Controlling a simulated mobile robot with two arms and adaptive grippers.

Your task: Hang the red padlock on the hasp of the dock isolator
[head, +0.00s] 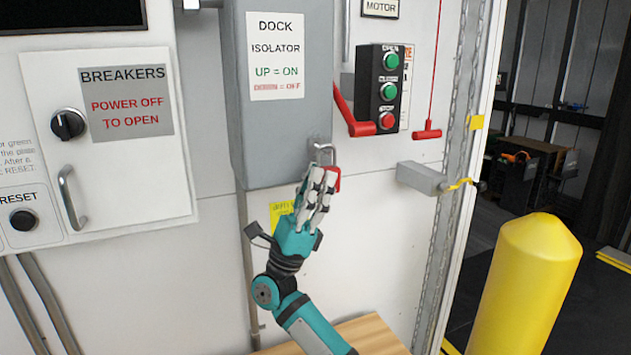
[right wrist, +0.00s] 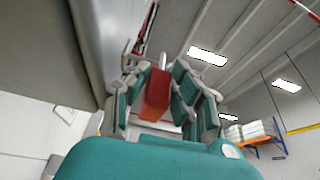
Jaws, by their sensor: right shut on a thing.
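The grey dock isolator box (head: 280,140) hangs on the wall, with its red lever (head: 352,115) angled downward on the right side. A small grey metal hasp (head: 317,143) is at the box's lower right edge. My right gripper (head: 320,185) is shut on the red padlock (head: 336,180), just under the hasp. In the right wrist view the padlock (right wrist: 157,95) stands between the fingers, its metal shackle (right wrist: 162,60) pointing up. The shackle is at the hasp; I cannot tell whether it passes through it. Fingers hide most of the padlock in the head view. My left gripper is out of view.
A black button box (head: 380,90) and a red pull handle (head: 427,131) are right of the isolator. A grey bracket (head: 422,178) juts out lower right. A breaker cabinet (head: 110,190) is at left, a yellow bollard (head: 525,285) at right. A wooden surface (head: 370,335) lies below.

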